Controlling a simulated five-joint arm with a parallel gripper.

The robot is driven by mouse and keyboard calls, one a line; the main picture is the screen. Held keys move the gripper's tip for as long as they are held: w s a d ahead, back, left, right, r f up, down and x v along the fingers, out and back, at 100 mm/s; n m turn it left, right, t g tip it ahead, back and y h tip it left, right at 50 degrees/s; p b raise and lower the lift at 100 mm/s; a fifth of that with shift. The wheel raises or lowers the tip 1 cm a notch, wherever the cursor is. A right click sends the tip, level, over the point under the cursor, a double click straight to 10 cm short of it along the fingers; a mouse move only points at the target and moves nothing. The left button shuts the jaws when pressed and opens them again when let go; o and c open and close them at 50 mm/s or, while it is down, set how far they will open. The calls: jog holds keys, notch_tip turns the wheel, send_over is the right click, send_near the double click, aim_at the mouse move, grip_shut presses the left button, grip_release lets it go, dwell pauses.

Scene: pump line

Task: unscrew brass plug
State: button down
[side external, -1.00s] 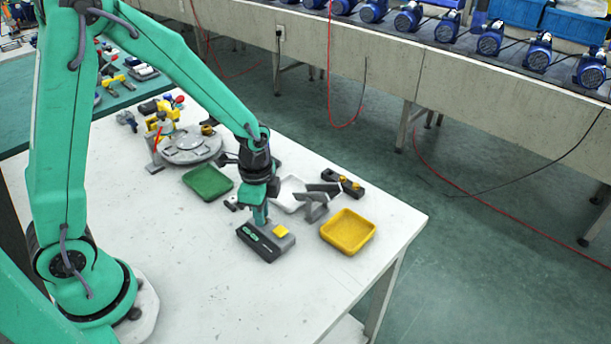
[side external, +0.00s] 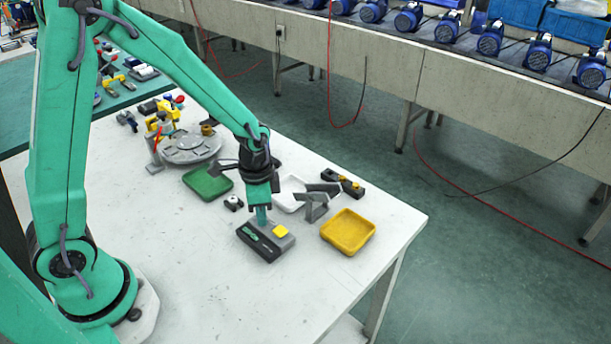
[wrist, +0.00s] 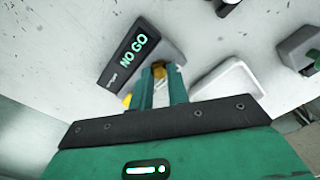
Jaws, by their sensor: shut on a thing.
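My gripper (side external: 262,222) is down at a grey and black box (side external: 257,246) with a yellow pad (side external: 281,231). In the wrist view the green fingers (wrist: 160,92) are shut on a small brass plug (wrist: 159,69), at the box's grey side. The box's dark display (wrist: 132,54) reads "NO GO" in green there. I cannot tell whether the plug touches the box or sits in it. In the side view the plug is hidden by the fingers. Another brass-coloured piece (side external: 207,129) is by the grey round fixture (side external: 191,149).
A green tray (side external: 208,184), a white tray (side external: 290,197) and a yellow tray (side external: 348,231) lie around the box. A grey bracket (side external: 315,206) stands close on the right. A black holder with brass pieces (side external: 345,183) lies behind it. The front table is clear.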

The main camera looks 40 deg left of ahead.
jog(key=n, duration=0.5)
jog(key=shift+n, duration=0.3)
jog(key=n, duration=0.4)
jog(key=shift+n, duration=1.3)
jog(key=n, duration=0.3)
jog(key=shift+n, duration=2)
